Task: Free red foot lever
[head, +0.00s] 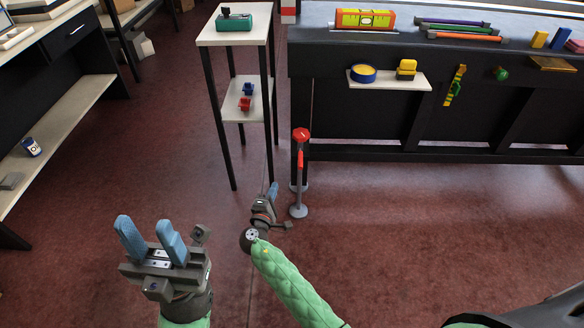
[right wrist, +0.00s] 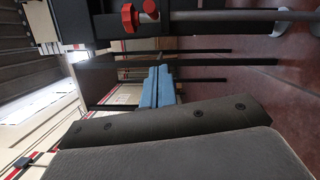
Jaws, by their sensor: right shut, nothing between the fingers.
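A red knob-like top (head: 301,135) and a red piece (head: 300,159) just below it sit at the upper end of a thin grey post with a round base (head: 298,211), beside the dark bench's left leg. Two red parts (right wrist: 130,17) also show at the top of the right wrist view, near a grey rod (right wrist: 215,15). I cannot tell which part is the foot lever. My right gripper (head: 273,187) is shut and empty, left of the post and apart from it; its blue fingers (right wrist: 157,84) are together in the wrist view. My left gripper (head: 145,222) is open and empty at lower left.
A small two-tier stand (head: 235,38) with red and blue items on its lower shelf stands behind my right gripper. The dark bench (head: 440,70) holds a level and tools at right. A shelf unit (head: 60,120) is at left. The floor between is clear.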

